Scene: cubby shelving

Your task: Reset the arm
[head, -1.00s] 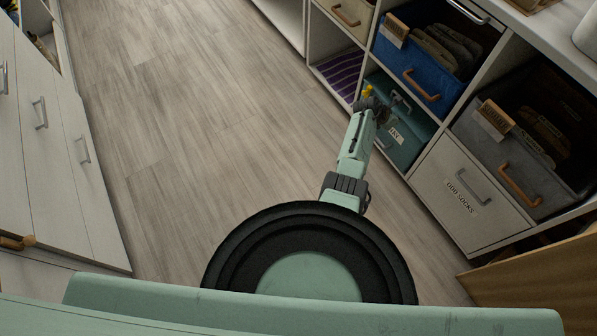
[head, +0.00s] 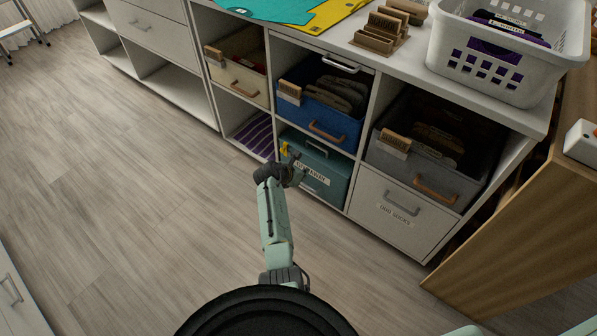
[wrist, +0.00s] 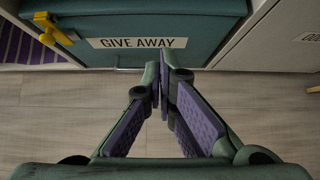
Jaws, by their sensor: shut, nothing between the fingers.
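My gripper (wrist: 162,92) is shut and empty in the wrist view, its purple-padded fingers meeting over the floor. It points at the lower front of the teal bin (wrist: 120,18), which bears a "GIVE AWAY" label (wrist: 137,43) and a yellow piece (wrist: 50,28) at its left. In the head view my arm reaches forward, and my gripper (head: 300,170) is in front of the teal bin (head: 335,168), hiding part of its label. I cannot tell from the frames how far apart the fingers and the bin are.
Cubby shelving holds a blue bin (head: 335,122), a grey bin (head: 405,165), a cream bin (head: 238,72) and an "ODD SOCKS" drawer (head: 405,212). A white basket (head: 485,85) stands on top. A wooden panel (head: 500,240) is at right. The floor (head: 120,190) at left is clear.

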